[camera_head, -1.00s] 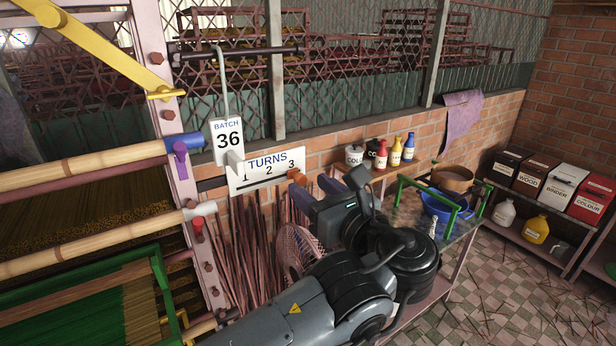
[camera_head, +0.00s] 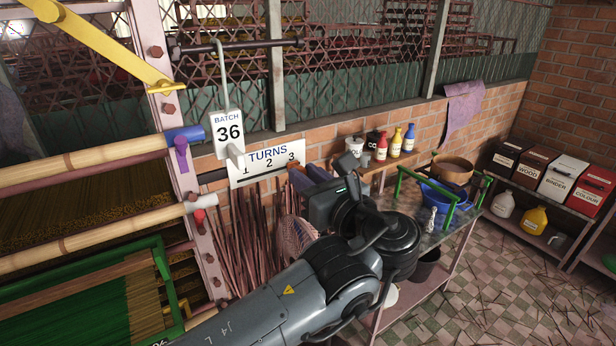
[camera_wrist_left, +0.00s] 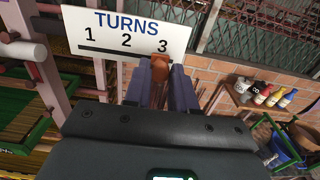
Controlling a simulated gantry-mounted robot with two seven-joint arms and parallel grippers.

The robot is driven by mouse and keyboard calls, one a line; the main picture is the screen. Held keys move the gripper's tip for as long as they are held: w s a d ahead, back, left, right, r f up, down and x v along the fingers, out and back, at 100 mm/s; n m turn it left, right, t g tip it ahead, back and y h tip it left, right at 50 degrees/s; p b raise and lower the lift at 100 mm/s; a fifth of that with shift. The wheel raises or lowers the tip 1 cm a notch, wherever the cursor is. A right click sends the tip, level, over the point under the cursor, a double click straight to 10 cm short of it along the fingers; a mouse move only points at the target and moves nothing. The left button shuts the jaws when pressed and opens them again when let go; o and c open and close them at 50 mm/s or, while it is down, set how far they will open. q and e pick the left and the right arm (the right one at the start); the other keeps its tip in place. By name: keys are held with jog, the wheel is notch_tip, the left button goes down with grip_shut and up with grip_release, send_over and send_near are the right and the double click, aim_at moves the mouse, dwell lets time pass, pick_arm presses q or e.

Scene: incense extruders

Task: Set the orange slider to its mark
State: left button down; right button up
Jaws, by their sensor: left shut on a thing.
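The white TURNS board (camera_head: 250,160), also in the wrist view (camera_wrist_left: 110,17), carries the numbers 1, 2 and 3 above a dark slot line. The orange slider (camera_wrist_left: 160,68) is at the right end of that line, just below the 3. My left gripper (camera_wrist_left: 160,82) is shut on the slider, with one purple-grey finger on each side of it. In the head view the left gripper (camera_head: 306,181) reaches the board's lower right corner and mostly hides the slider. My right gripper is not in view.
A BATCH 36 tag (camera_head: 228,134) hangs in front of the board's left part. Bamboo rollers (camera_head: 90,160) and a green frame (camera_head: 165,285) lie left. Bottles (camera_head: 395,145), a blue basin (camera_head: 437,196) and a table with a green rail (camera_head: 400,180) stand right. Thin sticks hang below the board.

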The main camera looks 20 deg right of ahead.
pick_arm(q)
jog(key=a, duration=0.1)
jog(key=a+b, duration=0.2)
jog(key=a, duration=0.1)
jog(key=shift+s+f, duration=0.15)
jog(key=shift+s, duration=0.2)
jog(key=shift+a, duration=0.25)
jog(key=c, duration=0.9)
grip_release()
jog(key=shift+c, duration=0.2)
jog(key=shift+s, duration=0.15)
